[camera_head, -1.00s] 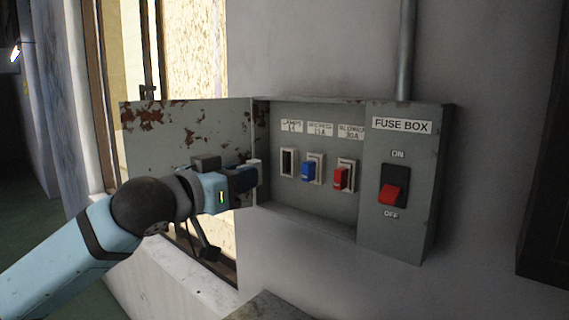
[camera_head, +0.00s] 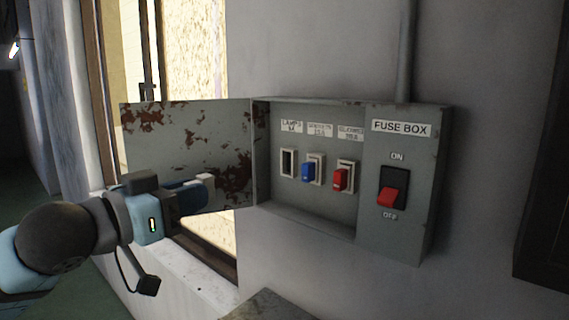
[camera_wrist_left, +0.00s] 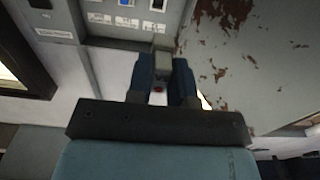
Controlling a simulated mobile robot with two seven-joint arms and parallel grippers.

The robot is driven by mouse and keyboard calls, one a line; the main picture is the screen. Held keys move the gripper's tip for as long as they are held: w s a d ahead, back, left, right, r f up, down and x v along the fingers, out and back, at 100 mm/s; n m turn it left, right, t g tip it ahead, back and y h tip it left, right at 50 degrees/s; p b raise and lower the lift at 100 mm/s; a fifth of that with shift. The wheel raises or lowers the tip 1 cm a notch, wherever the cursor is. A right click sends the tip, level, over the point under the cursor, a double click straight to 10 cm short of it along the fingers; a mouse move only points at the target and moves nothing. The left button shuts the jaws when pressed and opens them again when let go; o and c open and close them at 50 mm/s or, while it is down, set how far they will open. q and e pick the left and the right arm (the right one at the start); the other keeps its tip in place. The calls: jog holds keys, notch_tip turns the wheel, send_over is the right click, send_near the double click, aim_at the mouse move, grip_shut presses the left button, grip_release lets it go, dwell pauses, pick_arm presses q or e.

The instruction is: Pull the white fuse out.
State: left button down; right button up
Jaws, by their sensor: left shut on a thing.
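My left gripper (camera_head: 200,187) is shut on the white fuse (camera_head: 207,181), a small pale block at its fingertips. It holds the fuse in front of the open door, apart from the fuse box (camera_head: 399,232). In the left wrist view the fuse (camera_wrist_left: 162,60) sits between the two dark blue fingers. The leftmost socket (camera_head: 288,163), under the "LAMPS" label, is empty and dark. A blue fuse (camera_head: 308,172) and a red fuse (camera_head: 340,179) sit in the sockets to its right. My right gripper is not in view.
The rusty box door (camera_head: 185,130) stands open to the left, behind my left gripper. A red switch (camera_head: 389,195) is on the box's right panel, between ON and OFF. A window (camera_head: 190,60) is at the left. A grey surface (camera_head: 268,305) shows at the bottom.

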pick_arm(q)
jog(key=v, duration=0.5)
jog(key=shift+s+a, duration=0.1)
jog(key=shift+s, duration=0.05)
